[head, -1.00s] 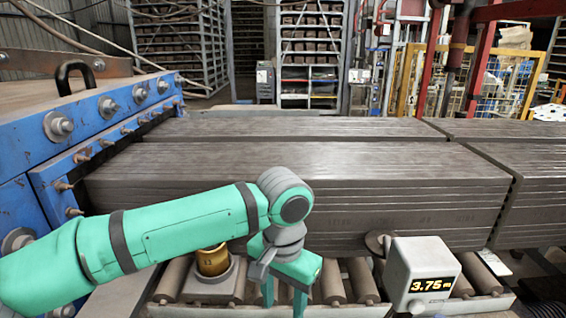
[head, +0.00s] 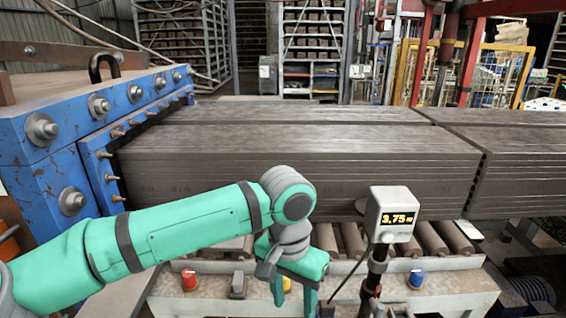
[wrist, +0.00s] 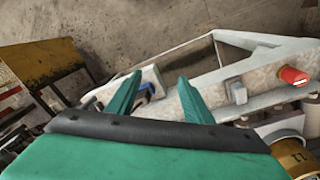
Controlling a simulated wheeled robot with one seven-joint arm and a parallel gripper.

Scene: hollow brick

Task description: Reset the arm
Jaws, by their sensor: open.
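My gripper (head: 288,296) hangs at the end of my green arm in the lower middle of the head view, pointing down. Its two fingers are apart, with nothing seen between them. In the wrist view, the fingers of my gripper (wrist: 160,80) are also apart, with a pale machine frame (wrist: 235,85) and floor beyond them. My arm is stretched out from the lower left and bent at the elbow, in front of the roller bench. A brass-coloured cylinder (wrist: 290,157) shows in the lower right corner of the wrist view, apart from the fingers.
Long grey hollow-brick columns (head: 300,165) lie behind my arm. A display box (head: 390,214) reading 3.75 stands on a black post right of my gripper. A red button (head: 189,279) and blue button (head: 416,279) sit on the bench front. A blue machine (head: 60,140) stands left.

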